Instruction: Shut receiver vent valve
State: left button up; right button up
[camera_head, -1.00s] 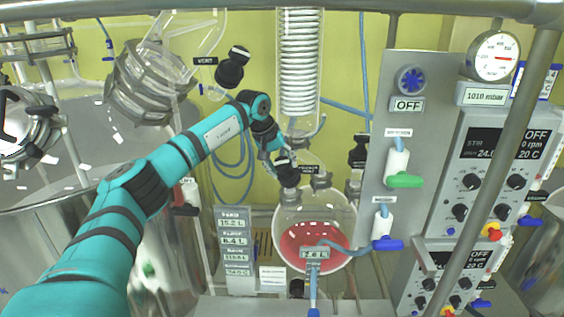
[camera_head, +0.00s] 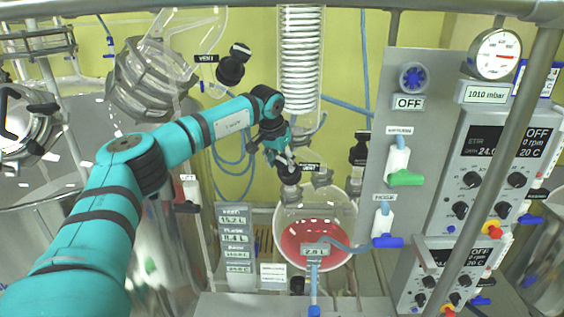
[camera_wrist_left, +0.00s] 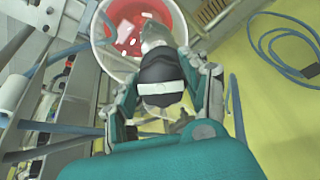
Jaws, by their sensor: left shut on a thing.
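The receiver is a round glass flask (camera_head: 297,222) with red liquid, below the coiled condenser, and it also shows in the left wrist view (camera_wrist_left: 105,48). Its vent valve has a black knob (camera_wrist_left: 160,82) with a white bar across its top. The tag by the receiver vent (camera_head: 308,167) is partly hidden in the head view. My left gripper (camera_head: 287,168) reaches down to the knob from above. In the left wrist view its fingers (camera_wrist_left: 162,98) stand on both sides of the knob, shut on it. My right gripper is in neither view.
Another black vent knob (camera_head: 230,71) is at the upper left. A grey panel (camera_head: 408,150) with green and blue valve handles stands to the right. The glass condenser (camera_head: 300,60) rises just behind my left gripper. Blue hoses (camera_head: 236,165) hang behind my arm.

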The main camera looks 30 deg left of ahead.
pick_arm(q)
jog(key=shift+m, duration=0.4)
jog(key=o, duration=1.2)
jog(key=v, duration=1.2)
